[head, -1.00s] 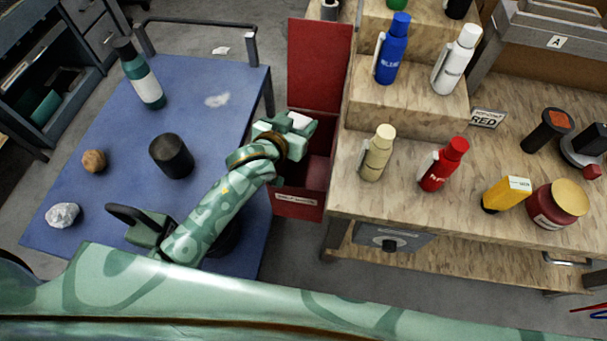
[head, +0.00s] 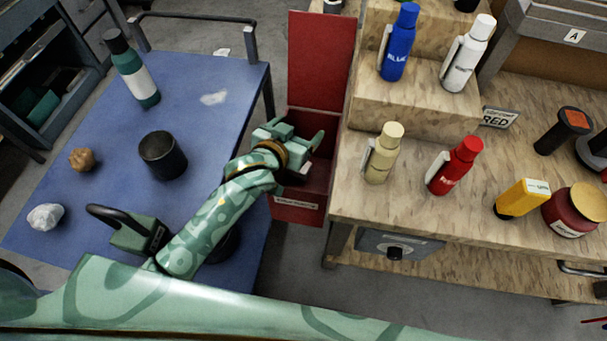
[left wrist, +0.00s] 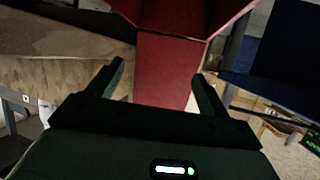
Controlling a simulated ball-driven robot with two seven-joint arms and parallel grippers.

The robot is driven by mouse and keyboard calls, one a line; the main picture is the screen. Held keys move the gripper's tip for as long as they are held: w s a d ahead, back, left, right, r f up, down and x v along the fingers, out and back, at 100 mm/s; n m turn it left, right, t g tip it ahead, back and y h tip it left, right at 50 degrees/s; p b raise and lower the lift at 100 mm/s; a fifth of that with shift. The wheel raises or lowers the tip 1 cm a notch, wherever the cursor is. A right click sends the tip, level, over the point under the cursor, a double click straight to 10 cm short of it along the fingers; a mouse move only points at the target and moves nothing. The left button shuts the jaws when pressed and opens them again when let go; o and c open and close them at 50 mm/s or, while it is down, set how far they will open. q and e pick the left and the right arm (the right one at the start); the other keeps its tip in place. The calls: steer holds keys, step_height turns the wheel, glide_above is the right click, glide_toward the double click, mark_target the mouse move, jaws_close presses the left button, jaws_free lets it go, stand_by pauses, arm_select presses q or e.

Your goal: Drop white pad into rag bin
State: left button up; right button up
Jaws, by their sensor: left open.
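The rag bin (head: 297,212) is a red box with its lid (head: 321,62) standing open, between the blue table and the wooden bench. My left gripper (head: 300,135) is over the bin's opening with its fingers spread and nothing seen between them. In the left wrist view its two fingers (left wrist: 160,76) are apart and empty, with the red bin (left wrist: 168,70) beyond them. I cannot make out the white pad in any view now; much of the bin's inside is hidden by my gripper and wrist. My right gripper is not in view.
The blue table (head: 110,195) holds a dark cup (head: 163,156), a green bottle (head: 133,68), a brown lump (head: 82,159) and a crumpled white ball (head: 45,217). The wooden bench (head: 430,220) right of the bin carries a cream bottle (head: 382,153), a red bottle (head: 455,165) and other containers.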

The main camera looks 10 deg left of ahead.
arm_select(q)
steer(key=p+v, duration=0.5)
steer(key=v, duration=1.1)
steer(key=shift+s, duration=0.15)
